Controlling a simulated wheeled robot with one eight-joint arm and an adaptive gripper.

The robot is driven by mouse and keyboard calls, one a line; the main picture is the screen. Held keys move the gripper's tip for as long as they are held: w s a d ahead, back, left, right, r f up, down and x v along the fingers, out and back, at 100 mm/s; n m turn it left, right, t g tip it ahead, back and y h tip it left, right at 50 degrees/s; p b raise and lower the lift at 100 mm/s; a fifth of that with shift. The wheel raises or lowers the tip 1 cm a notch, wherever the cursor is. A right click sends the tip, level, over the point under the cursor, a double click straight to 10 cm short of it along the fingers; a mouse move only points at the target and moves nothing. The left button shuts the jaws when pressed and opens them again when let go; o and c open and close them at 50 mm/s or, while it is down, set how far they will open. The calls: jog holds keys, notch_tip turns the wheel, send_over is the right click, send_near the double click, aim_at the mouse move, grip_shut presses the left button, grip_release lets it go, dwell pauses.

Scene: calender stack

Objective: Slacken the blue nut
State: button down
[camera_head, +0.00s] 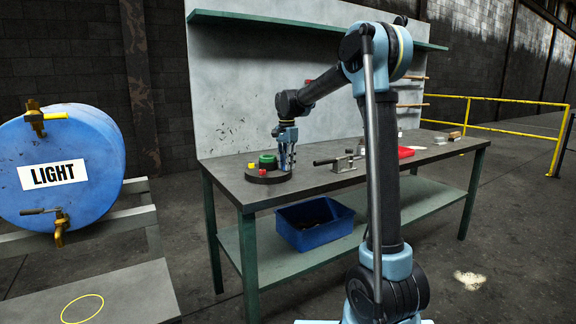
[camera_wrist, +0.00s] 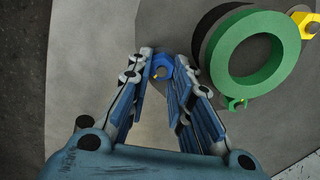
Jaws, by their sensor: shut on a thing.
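The blue nut (camera_wrist: 162,62) sits at the edge of a round grey plate, just beside a green ring, in the wrist view. My gripper (camera_wrist: 165,72) has its two fingers on either side of the nut, and the fingertips are closed on it. In the head view my gripper (camera_head: 287,166) points down at the right side of the dark round base (camera_head: 270,178) on the workbench. The nut is hidden there behind the fingers.
The green ring (camera_wrist: 258,50) and a yellow nut (camera_wrist: 304,24) are close to the right of my gripper. A blue bin (camera_head: 312,236) stands on the lower shelf.

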jog(key=n, duration=0.4)
jog(key=shift+w+a, duration=0.15)
jog(key=shift+w, duration=0.05)
jog(key=shift+a+n, duration=0.1)
jog(key=shift+n, duration=1.6)
jog(key=c, duration=1.4)
grip_release()
jog(key=shift+c, duration=0.2)
jog(key=shift+r, duration=3.9)
